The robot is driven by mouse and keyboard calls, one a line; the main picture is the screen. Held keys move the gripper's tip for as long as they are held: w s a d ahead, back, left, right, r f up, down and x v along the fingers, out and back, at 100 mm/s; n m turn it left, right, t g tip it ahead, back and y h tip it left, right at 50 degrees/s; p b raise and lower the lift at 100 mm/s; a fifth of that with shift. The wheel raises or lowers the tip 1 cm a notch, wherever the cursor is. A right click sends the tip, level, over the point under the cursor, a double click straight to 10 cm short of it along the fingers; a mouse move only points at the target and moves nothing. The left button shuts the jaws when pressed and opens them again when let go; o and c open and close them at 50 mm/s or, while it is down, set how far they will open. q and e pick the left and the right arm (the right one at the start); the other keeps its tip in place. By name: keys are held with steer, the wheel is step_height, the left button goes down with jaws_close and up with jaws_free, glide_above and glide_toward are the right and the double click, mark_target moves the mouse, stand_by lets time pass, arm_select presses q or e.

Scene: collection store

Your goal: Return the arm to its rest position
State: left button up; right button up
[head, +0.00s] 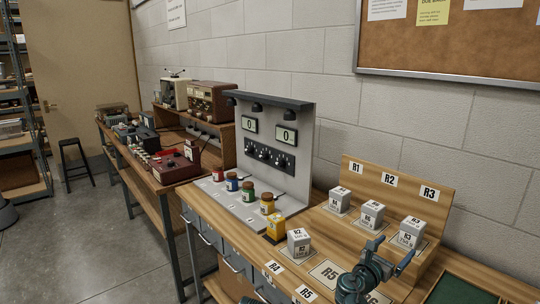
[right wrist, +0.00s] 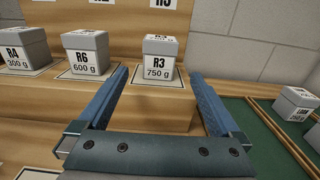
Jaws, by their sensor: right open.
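My right gripper (head: 391,254) is open and empty at the front of the wooden stepped rack (head: 440,187). In the right wrist view its two blue fingers (right wrist: 160,78) point toward the grey R3 box (right wrist: 160,60), marked 750 g. That box stands upright on a label on the raised step, seen between and beyond the fingertips; it also shows in the head view (head: 411,232). The R6 box (right wrist: 86,52), marked 600 g, and the R4 box (right wrist: 26,49), marked 300 g, stand left of it.
Another grey box (head: 298,243) stands on the lower level, left of my gripper. A grey panel (head: 270,150) with displays and several coloured jars stands further left. A green tray (right wrist: 262,125) holding a grey box (right wrist: 296,104) lies right. The wall is close behind.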

mark_target(411, 226)
steer(key=x, duration=1)
steer(key=shift+w+d, duration=0.15)
steer(key=shift+w, duration=0.15)
steer(key=r+p, duration=0.3)
steer(key=shift+s+r+p, duration=0.2)
steer(key=shift+r+p, duration=0.1)
steer(key=s+a+n+t+y, duration=0.1)
steer(key=s+a, duration=0.1)
steer(key=a, duration=0.6)
steer(key=s+a+n+t+y, duration=0.1)
steer(key=s+a+y, duration=0.1)
steer(key=a, duration=0.6)
steer(key=shift+s+f+n+t+b, duration=0.3)
steer(key=shift+s+f+t+b, duration=0.1)
steer(key=shift+s, duration=0.1)
steer(key=shift+a, duration=0.1)
